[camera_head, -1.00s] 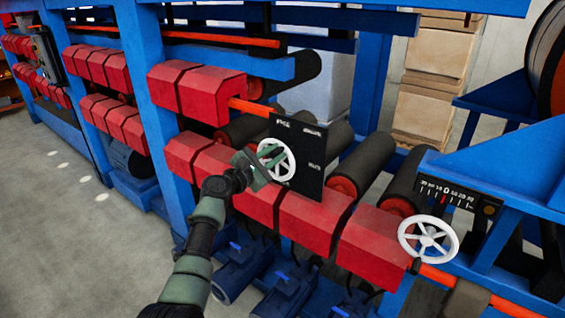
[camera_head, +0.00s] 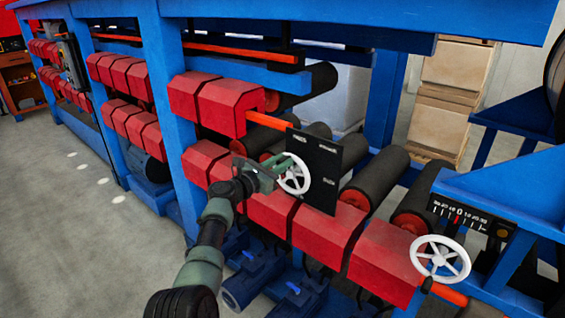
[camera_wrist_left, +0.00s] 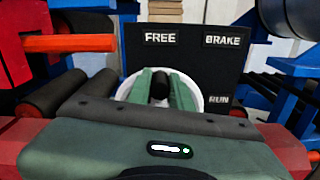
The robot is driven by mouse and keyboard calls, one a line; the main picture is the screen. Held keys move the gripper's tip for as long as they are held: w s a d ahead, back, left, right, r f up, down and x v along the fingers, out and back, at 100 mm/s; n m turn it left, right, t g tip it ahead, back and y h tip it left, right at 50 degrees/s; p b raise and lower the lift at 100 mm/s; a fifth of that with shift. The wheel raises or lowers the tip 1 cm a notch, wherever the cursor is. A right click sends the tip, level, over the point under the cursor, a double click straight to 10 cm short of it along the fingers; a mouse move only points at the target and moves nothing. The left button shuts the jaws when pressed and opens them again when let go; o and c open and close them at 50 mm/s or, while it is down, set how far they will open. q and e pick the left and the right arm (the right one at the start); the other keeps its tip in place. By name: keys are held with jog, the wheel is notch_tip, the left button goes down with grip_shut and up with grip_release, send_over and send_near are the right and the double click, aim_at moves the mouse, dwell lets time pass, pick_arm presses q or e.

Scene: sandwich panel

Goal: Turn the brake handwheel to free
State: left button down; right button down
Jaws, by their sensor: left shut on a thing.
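The white spoked brake handwheel (camera_head: 302,187) sits on the black panel (camera_head: 326,163). My left gripper (camera_head: 283,169) is at the wheel's left side in the head view and is shut on it. In the left wrist view, the green fingers (camera_wrist_left: 160,80) lie over the wheel's white rim (camera_wrist_left: 195,90), with a dark round part between them. The panel (camera_wrist_left: 212,70) reads FREE at upper left, BRAKE at upper right and RUN at lower right. The fingers hide much of the wheel. I cannot see a pointer. My right gripper is not in view.
Red angular blocks (camera_head: 268,212) line the blue frame below the panel, with dark rollers (camera_head: 378,178) behind. A second white handwheel (camera_head: 440,259) stands at lower right under a black scale (camera_head: 462,216). Blue motors (camera_head: 245,278) sit low. Grey floor (camera_head: 70,235) is clear at left.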

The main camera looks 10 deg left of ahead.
pick_arm(q)
jog(key=shift+a+f, duration=0.1)
jog(key=c, duration=1.3)
grip_release()
jog(key=shift+w, duration=0.1)
jog(key=shift+s+a, duration=0.25)
jog(key=shift+s, duration=0.2)
jog(key=v, duration=0.7)
jog(key=shift+w, duration=0.1)
jog(key=shift+f, duration=0.1)
